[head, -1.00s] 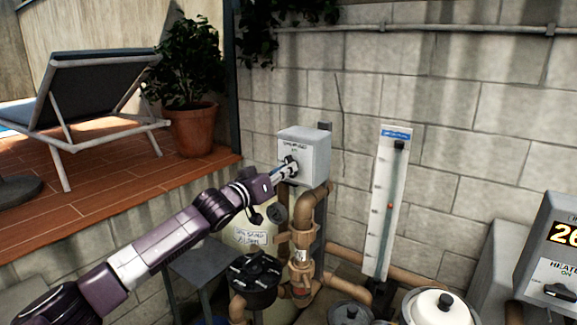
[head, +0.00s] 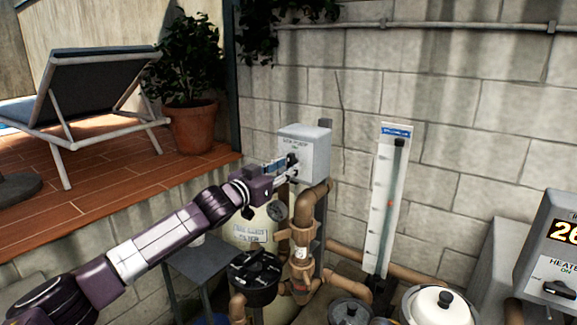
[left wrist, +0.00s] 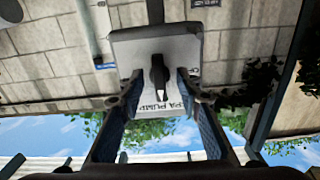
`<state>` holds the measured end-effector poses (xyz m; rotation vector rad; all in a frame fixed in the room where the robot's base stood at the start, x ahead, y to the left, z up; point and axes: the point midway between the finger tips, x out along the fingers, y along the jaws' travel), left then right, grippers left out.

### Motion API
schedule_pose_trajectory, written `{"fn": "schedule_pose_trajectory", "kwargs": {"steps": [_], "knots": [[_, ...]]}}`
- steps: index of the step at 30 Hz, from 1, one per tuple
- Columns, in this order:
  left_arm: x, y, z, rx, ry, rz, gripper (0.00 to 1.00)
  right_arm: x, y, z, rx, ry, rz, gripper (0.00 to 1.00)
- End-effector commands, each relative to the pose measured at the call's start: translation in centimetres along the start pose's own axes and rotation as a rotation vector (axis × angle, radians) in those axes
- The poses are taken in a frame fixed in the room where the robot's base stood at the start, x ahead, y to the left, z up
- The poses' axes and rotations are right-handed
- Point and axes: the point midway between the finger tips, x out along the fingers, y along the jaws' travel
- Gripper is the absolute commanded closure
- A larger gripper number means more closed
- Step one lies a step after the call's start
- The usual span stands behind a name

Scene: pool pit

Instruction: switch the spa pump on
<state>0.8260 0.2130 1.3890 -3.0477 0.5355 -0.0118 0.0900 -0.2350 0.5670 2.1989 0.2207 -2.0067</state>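The spa pump switch box (head: 308,152) is a grey box on a post by the block wall, with a printed label and a black rotary knob (head: 292,160) on its front. My left gripper (head: 284,169) is at the box front. In the left wrist view the picture is upside down; the knob (left wrist: 159,74) lies between the two open fingers (left wrist: 158,88), with a gap on each side. Its white-marked end points toward the "SPA PUMP" lettering, partly hidden by the right finger. My right gripper is out of view.
A tall flow gauge (head: 389,215) with a dark tube stands right of the box. Brown pipes (head: 307,215), a black valve (head: 253,275) and a filter tank (head: 248,232) are below. A heater panel (head: 556,260) is at the far right. A lounger (head: 85,90) stands on the deck.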

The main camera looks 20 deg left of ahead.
Motion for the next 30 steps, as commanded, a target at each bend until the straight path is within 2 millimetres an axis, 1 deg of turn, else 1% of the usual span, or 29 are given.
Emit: {"fn": "schedule_pose_trajectory", "kwargs": {"steps": [2,5,15,18,22,30], "knots": [[0.0,0.0,0.0,-0.001,0.001,0.0,0.68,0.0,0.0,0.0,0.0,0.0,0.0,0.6],[-0.6,0.0,0.1,-0.001,-0.001,0.001,0.68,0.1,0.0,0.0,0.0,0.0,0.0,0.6],[-5.3,0.0,0.2,-0.001,-0.001,0.0,0.68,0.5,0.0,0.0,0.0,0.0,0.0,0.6],[-6.4,0.0,0.1,-0.001,0.001,0.001,0.68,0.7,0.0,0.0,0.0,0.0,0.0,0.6],[-7.0,0.0,0.0,-0.001,0.0,0.001,0.68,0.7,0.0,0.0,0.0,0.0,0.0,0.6],[-7.0,0.0,0.0,-0.001,0.001,0.0,0.68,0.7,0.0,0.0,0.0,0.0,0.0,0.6]]}}
